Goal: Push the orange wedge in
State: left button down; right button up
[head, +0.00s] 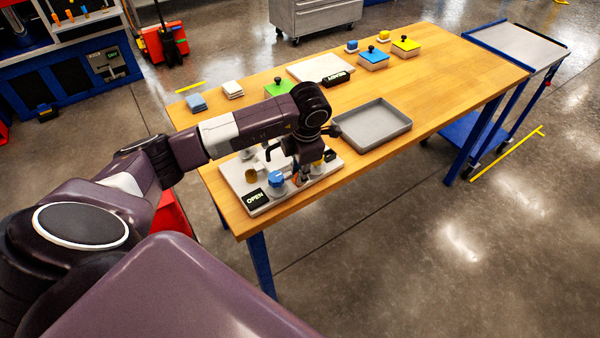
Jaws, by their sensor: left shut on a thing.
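My left gripper (301,177) points down over the right part of a pale fixture board (235,178) on the near left of the wooden table. It is shut on a small orange piece (296,178), which looks like the orange wedge. The gripper and arm hide most of the wedge, and I cannot tell how far in it sits. A black OPEN sign (255,198) is at the board's front left. My right gripper is not in view.
A grey tray (371,127) lies right of the board. Behind are a green block (279,87), a white plate (320,67), a black sign (336,79) and boxes with blue and yellow lids (405,46). The table's right part (450,80) is clear.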

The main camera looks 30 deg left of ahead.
pick_arm(q)
jog(key=shift+w+a+b, duration=0.3)
jog(key=shift+a+b, duration=0.2)
jog(key=shift+a, duration=0.2)
jog(key=shift+a+r, duration=0.1)
jog(key=c, duration=1.8)
grip_release()
jog(key=shift+s+d+r, duration=0.15)
jog(key=shift+d+r, duration=0.1)
jog(key=shift+r, duration=1.05)
jog(key=shift+s+d+r, duration=0.1)
jog(key=shift+d+r, duration=0.15)
jog(key=shift+r, duration=1.05)
jog(key=shift+s+d+r, duration=0.15)
jog(key=shift+d+r, duration=0.1)
jog(key=shift+r, duration=1.05)
